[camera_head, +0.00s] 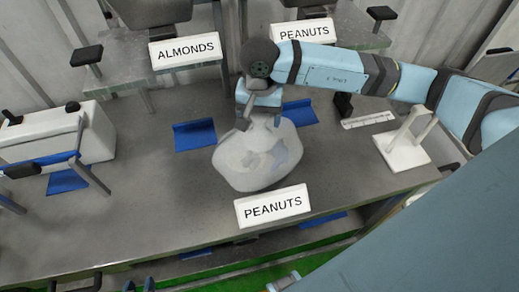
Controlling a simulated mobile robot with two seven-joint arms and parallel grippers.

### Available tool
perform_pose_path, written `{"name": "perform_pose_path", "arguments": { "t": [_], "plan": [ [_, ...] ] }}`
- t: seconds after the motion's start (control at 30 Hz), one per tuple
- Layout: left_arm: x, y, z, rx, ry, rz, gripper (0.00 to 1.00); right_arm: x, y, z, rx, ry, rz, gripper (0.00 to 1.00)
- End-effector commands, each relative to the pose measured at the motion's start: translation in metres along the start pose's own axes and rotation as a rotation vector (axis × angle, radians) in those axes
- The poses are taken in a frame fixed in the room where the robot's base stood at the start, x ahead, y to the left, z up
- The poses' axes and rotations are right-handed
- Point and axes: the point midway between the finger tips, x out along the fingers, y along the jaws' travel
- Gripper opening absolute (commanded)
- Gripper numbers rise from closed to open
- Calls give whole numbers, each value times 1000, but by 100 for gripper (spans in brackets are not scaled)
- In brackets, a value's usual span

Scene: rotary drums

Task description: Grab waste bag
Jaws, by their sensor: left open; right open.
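A translucent whitish waste bag (258,160) sits on the grey table, with its gathered neck pointing up. My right gripper (259,120) points down at the top of the bag, and its fingers stand apart on either side of the neck. I cannot tell whether they touch it. My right arm reaches in from the right over the table.
A white PEANUTS sign (272,206) stands just in front of the bag. An ALMONDS sign (185,50) and another PEANUTS sign (304,31) are behind. Blue plates (194,135) lie around the bag. A white stand (402,150) is at right, a white machine (60,138) at left.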

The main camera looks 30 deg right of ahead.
Motion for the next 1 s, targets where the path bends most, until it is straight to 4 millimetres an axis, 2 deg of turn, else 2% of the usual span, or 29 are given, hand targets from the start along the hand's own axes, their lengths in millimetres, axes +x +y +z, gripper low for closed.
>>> {"name": "perform_pose_path", "arguments": {
  "t": [0.2, 0.4, 0.47, 0.73, 0.77, 1.0],
  "plan": [
    [-3, 0, -6, 0, 3, 0, 43, 20, 0, 0, 1, -1, 1, 76],
    [-3, 0, -6, 0, 3, 0, 43, 21, 0, 0, 1, 0, 0, 76],
    [-3, 0, -6, 0, 3, 0, 43, 21, 0, 0, 0, 0, 0, 65],
    [-3, 0, -6, 0, 3, 0, 43, 21, 0, 0, 1, 0, 0, 3],
    [-3, 0, -6, 0, 3, 1, 43, 21, 0, 0, 1, 0, 0, 0],
    [-3, 0, -6, 0, 2, 1, 43, 19, -1, -1, 1, 2, -3, 0]
  ]
}}
